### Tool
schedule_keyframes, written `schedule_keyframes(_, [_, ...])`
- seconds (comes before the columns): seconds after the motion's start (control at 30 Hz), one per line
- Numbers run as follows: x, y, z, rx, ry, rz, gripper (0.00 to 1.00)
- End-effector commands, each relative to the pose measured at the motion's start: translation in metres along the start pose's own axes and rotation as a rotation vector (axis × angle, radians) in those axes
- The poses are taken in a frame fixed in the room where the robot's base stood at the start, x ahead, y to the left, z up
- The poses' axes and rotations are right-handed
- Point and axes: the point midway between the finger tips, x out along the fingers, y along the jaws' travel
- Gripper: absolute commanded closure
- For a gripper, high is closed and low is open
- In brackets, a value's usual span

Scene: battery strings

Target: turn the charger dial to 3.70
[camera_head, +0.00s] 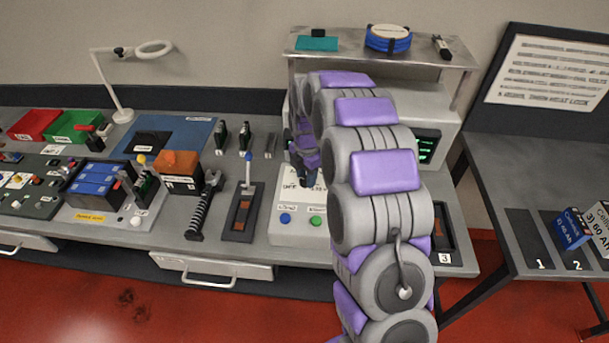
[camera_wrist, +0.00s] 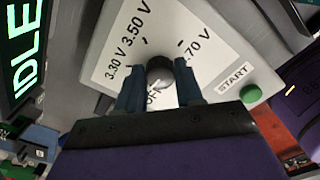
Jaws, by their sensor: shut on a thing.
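The charger dial (camera_wrist: 160,71) is a dark round knob on the charger's white sloped panel (camera_wrist: 112,60). Around it are printed marks for 3.30 V, 3.50 V, a partly covered label ending in .70 V, and OFF. My gripper (camera_wrist: 158,75) has one blue-grey finger on each side of the dial and is shut on it. I cannot tell which mark the dial points to. A green START button (camera_wrist: 250,93) is to the right. The charger's screen (camera_wrist: 24,45) reads IDLE. In the head view, my arm hides the dial and much of the charger (camera_head: 440,105).
A shelf (camera_head: 350,55) above holds several items.

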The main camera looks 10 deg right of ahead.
Motion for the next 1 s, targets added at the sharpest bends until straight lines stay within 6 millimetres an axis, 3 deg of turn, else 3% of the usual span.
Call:
schedule_keyframes(0.27, [0.0004,0.0004,-0.0063,0.000,-0.006,-0.009,0.95])
schedule_keyframes(0.77, [0.0007,0.0013,-0.0094,0.013,-0.002,-0.011,0.96])
schedule_keyframes(1.0, [-0.0005,0.0020,-0.0101,0.111,-0.003,-0.011,0.96])
